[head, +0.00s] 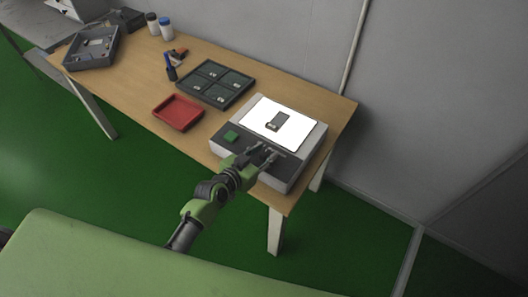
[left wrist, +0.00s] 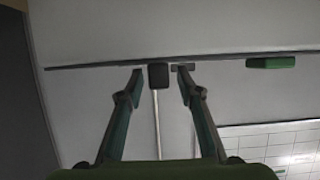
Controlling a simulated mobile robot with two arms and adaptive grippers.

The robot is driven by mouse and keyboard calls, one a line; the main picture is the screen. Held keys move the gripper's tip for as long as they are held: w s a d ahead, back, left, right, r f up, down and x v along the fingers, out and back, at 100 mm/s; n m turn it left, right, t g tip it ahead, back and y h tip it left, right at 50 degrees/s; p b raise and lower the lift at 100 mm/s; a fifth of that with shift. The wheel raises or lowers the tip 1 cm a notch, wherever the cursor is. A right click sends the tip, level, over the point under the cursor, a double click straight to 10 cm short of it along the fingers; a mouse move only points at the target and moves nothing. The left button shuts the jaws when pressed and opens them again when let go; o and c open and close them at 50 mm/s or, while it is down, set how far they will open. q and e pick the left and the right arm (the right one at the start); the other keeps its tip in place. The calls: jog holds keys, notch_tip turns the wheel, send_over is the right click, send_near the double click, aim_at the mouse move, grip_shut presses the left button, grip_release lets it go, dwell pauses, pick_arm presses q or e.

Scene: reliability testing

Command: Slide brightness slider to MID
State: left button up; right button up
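The test device (head: 318,141) is a pale box with a dark control strip at the right end of the table. A green button (head: 231,136) sits on the strip; it also shows at the upper right of the left wrist view (left wrist: 271,62). My left gripper (head: 264,153) is over the strip, right of the button. In the left wrist view my left gripper (left wrist: 160,76) is open, one finger on each side of a dark slider knob (left wrist: 158,77). Gaps show between knob and fingers. Slider markings are not readable. My right gripper is out of view.
A bright white panel (head: 297,129) on the device carries a small dark part (head: 271,126). A red tray (head: 178,113) and a dark divided tray (head: 216,83) stand to the left. A grey bin (head: 69,63) and bottles (head: 166,28) are farther left. A wall stands behind.

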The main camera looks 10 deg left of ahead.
pick_arm(q)
jog(key=v, duration=1.2)
dwell(0.4)
jog(key=s+a+f+n+g+y, duration=0.15)
jog(key=s+f, duration=0.25)
jog(key=f, duration=0.5)
jog(key=s+a+f+g+b, duration=0.1)
jog(key=s+f+g, duration=0.15)
jog(key=f, duration=0.75)
jog(key=s+a+f+g+y, duration=0.15)
jog(key=s+f, duration=0.25)
jog(key=f, duration=0.5)
jog(key=s+f+g, duration=0.2)
jog(key=s+f, duration=0.4)
jog(key=s, duration=0.3)
jog(key=s+a+f+g+y+b, duration=0.1)
jog(key=s+f+g, duration=0.1)
jog(key=s+f, duration=0.4)
jog(key=s+a+f+g, duration=0.1)
jog(key=s+f+g, duration=0.1)
jog(key=s+f, duration=0.5)
jog(key=s, duration=0.6)
jog(key=shift+s+a+y, duration=0.2)
jog(key=shift+s+y, duration=0.1)
jog(key=shift+s, duration=0.05)
